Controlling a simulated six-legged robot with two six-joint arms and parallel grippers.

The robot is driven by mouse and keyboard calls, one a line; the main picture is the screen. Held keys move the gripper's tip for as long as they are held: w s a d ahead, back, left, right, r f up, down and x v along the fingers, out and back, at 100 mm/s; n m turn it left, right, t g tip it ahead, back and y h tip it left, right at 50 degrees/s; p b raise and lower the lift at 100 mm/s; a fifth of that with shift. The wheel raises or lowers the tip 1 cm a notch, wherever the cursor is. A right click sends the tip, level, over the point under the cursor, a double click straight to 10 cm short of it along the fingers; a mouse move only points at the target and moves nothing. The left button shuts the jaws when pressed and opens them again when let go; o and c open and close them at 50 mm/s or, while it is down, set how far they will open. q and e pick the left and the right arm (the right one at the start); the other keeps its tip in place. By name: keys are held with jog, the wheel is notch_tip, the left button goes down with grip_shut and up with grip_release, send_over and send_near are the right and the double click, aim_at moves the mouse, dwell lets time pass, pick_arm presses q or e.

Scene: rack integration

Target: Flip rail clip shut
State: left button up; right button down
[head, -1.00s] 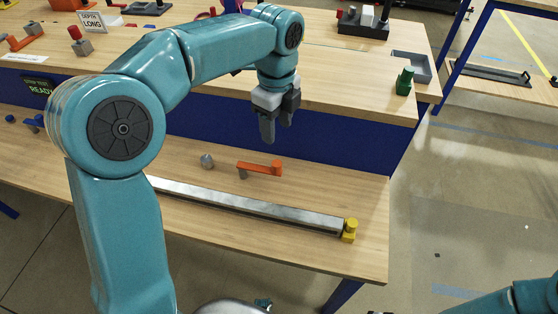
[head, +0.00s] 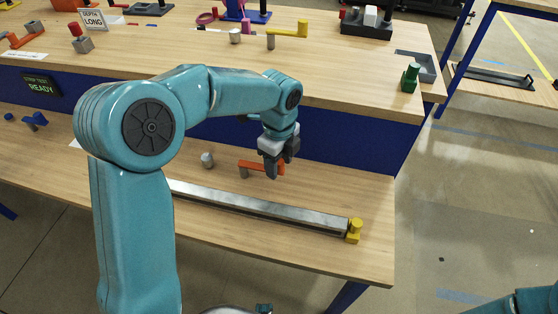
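A metal rail (head: 262,208) lies along the lower bench, with a yellow clip-like piece (head: 354,231) at its right end. Behind the rail is an orange lever (head: 254,165) on a short grey post; I cannot tell which piece is the task's rail clip. My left gripper (head: 280,163) points down at the orange lever's right end and partly hides it. Its dark fingers look apart, and I cannot tell whether they touch the lever. My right gripper is out of view; only part of my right arm shows at the lower right.
A small grey knob (head: 207,160) stands left of the orange lever. The raised shelf (head: 340,95) behind holds a yellow lever (head: 288,31), a green piece (head: 410,78) and a grey tray (head: 427,68). The lower bench right of the lever is clear.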

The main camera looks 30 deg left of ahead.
pick_arm(q)
grip_shut()
